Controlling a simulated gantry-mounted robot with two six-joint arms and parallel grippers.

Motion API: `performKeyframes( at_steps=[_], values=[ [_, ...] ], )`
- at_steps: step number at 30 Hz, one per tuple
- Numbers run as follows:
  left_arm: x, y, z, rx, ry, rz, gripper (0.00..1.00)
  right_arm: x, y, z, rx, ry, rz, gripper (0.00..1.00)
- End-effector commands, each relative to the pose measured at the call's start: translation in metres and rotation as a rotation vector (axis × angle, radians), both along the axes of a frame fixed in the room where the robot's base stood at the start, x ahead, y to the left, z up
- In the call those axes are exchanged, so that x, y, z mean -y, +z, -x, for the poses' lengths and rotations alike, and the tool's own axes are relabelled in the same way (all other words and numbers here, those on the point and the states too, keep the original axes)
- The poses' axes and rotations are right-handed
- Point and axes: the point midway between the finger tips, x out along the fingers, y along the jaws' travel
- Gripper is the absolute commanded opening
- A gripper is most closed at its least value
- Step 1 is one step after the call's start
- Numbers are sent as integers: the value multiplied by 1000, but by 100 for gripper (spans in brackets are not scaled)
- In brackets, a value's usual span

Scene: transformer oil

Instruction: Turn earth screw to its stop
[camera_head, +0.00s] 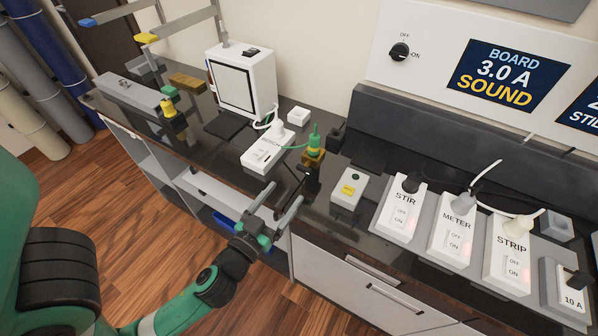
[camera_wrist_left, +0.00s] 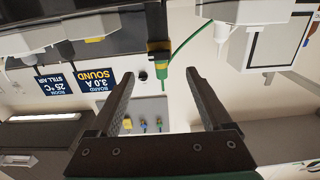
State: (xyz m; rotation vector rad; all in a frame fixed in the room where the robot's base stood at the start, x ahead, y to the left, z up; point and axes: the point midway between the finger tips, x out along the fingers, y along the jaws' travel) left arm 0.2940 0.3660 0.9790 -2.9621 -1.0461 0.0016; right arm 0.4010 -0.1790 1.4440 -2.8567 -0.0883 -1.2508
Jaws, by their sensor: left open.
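A green and yellow screw-like fitting (camera_head: 315,141), which I take to be the earth screw, stands at a brass-coloured block (camera_head: 313,158) near the middle of the dark bench. A green wire runs from it. My left gripper (camera_head: 286,193) is open and empty in front of the block at the bench's front edge, apart from it. In the left wrist view the fitting (camera_wrist_left: 160,73) shows upside down between the two open fingers (camera_wrist_left: 159,80), beyond their tips. Whether the screw is at its stop cannot be seen. My right gripper is not in view.
A white socket strip (camera_head: 264,154) lies left of the fitting, before a white instrument (camera_head: 241,80). Drawers lie below the front edge.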

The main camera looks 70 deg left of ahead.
Motion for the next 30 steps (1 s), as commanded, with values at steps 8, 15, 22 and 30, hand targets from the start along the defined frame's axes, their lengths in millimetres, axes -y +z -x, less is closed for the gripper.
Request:
performKeyframes(
  at_steps=[8,15,22,30],
  values=[
    [-39,4,-48,2,2,0,82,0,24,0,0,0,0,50],
    [-50,1,-63,1,0,1,82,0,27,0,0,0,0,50],
    [-50,0,-63,0,-1,0,79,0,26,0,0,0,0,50],
    [-50,0,-63,0,-1,0,30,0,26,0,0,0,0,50]
  ],
)
